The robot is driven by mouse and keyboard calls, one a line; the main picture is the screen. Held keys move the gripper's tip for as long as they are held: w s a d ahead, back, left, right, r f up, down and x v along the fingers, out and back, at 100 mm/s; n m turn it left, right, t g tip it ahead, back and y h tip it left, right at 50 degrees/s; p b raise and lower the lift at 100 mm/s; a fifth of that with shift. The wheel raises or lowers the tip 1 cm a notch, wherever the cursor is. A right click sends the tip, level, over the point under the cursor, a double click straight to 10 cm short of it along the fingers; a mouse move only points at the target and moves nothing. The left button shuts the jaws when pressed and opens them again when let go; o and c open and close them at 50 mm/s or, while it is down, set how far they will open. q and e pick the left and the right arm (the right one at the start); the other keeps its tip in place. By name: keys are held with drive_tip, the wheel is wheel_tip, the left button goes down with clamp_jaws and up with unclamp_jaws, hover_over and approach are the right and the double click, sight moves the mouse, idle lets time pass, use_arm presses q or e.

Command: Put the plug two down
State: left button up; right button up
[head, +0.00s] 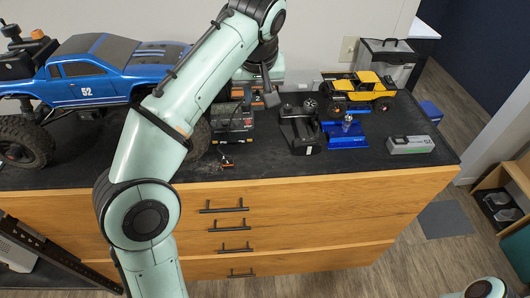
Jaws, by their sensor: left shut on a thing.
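My left arm reaches across the middle of the head view, and its gripper (271,96) is over the back of the dark worktop, near a charger-like box (233,122). The gripper is shut on a small dark thing, which I take to be plug two; it is too small and too covered by the fingers to make out clearly. Whether it touches anything below cannot be told. A small orange-brown connector (226,162) with a lead lies on the worktop in front of the box. My right gripper is out of view.
A large blue truck (95,75) fills the left of the worktop (275,163). A black transmitter-like device (300,130), a blue stand (345,135), a yellow crawler (358,92) and a grey box (410,144) stand to the right. The front strip is mostly clear.

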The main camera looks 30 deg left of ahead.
use_arm(q)
drive_tip(key=shift+s+f+b, duration=0.2)
drive_tip(key=shift+f+b, duration=1.4)
drive_tip(key=shift+f, duration=3.3)
drive_tip(key=shift+s+f+b, duration=0.2)
drive_tip(key=shift+f+b, duration=1.4)
drive_tip(key=shift+f, duration=3.3)
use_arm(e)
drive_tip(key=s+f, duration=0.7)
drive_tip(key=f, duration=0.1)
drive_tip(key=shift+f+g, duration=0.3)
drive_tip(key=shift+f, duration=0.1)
use_arm(q)
drive_tip(key=shift+f, duration=0.15)
drive_tip(key=o, duration=0.6)
drive_tip(key=shift+f, duration=0.1)
drive_tip(key=o, duration=0.4)
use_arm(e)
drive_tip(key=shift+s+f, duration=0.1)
use_arm(q)
drive_tip(key=p+v, duration=0.2)
drive_tip(key=v, duration=1)
drive_tip(key=shift+d+r, duration=0.1)
drive_tip(key=shift+r, duration=0.15)
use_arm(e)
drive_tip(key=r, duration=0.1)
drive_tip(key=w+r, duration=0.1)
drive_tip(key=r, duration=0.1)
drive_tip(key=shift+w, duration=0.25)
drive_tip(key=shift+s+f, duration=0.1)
